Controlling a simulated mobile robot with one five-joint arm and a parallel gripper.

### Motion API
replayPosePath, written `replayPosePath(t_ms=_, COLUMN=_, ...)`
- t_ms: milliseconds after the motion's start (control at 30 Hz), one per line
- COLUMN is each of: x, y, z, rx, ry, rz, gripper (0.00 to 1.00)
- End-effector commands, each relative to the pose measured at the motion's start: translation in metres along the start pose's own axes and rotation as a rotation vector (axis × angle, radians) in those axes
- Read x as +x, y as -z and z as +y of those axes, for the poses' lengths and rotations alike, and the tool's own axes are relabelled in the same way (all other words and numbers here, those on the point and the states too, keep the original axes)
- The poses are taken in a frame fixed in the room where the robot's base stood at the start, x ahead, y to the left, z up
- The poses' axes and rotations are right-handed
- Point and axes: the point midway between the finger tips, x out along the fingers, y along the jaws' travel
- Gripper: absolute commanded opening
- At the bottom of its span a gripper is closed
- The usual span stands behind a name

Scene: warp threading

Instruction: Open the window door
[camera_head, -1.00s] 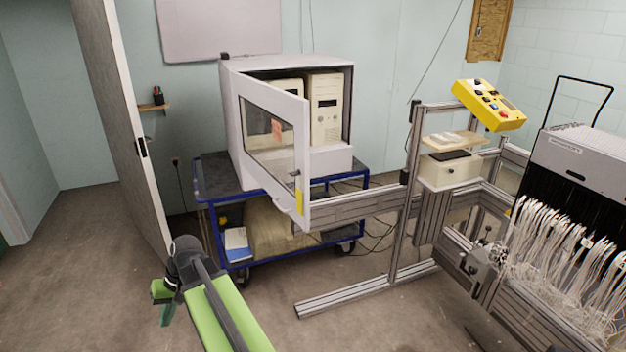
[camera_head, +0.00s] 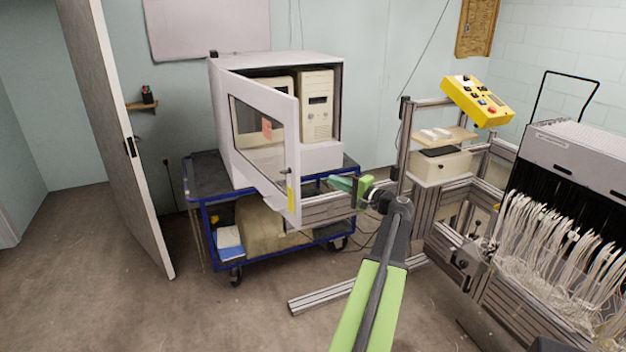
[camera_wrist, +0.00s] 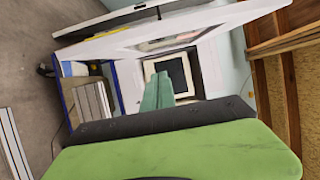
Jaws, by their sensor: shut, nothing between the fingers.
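The white window door (camera_head: 292,122) stands ajar on the front of a white cabinet (camera_head: 325,157). It swings out from the left side and its clear pane (camera_head: 255,128) shows in the head view. A dark handle (camera_head: 287,171) and a yellow strip (camera_head: 291,194) are near its free edge. My gripper (camera_head: 340,182) is shut and empty, with teal fingers pointing left, right of the door's free edge and apart from it in the picture. In the wrist view the shut fingers (camera_wrist: 157,92) point toward the cabinet's opening, and the door frame (camera_wrist: 200,24) crosses the top.
The cabinet stands on a blue cart (camera_head: 205,215). Beige computers (camera_head: 317,108) sit inside the cabinet. An aluminium frame (camera_head: 405,150) with a yellow control box (camera_head: 478,100) and a loom with white threads (camera_head: 550,240) stand at right. Floor is clear at front left.

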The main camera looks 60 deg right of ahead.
Motion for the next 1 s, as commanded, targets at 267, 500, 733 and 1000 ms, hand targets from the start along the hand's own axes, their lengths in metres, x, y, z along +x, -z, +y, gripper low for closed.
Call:
replayPosePath(t_ms=267, x=0.054, y=0.0, z=0.001, rx=-0.001, ry=-0.001, rz=-0.004, gripper=0.0)
replayPosePath(t_ms=500, x=0.098, y=-0.008, z=0.001, rx=-0.001, ry=-0.002, rz=-0.003, gripper=0.0)
replayPosePath(t_ms=733, x=0.103, y=-0.037, z=0.001, rx=-0.001, ry=-0.002, rz=-0.001, gripper=0.0)
replayPosePath(t_ms=1000, x=0.104, y=-0.04, z=0.001, rx=-0.001, ry=-0.002, rz=-0.001, gripper=0.0)
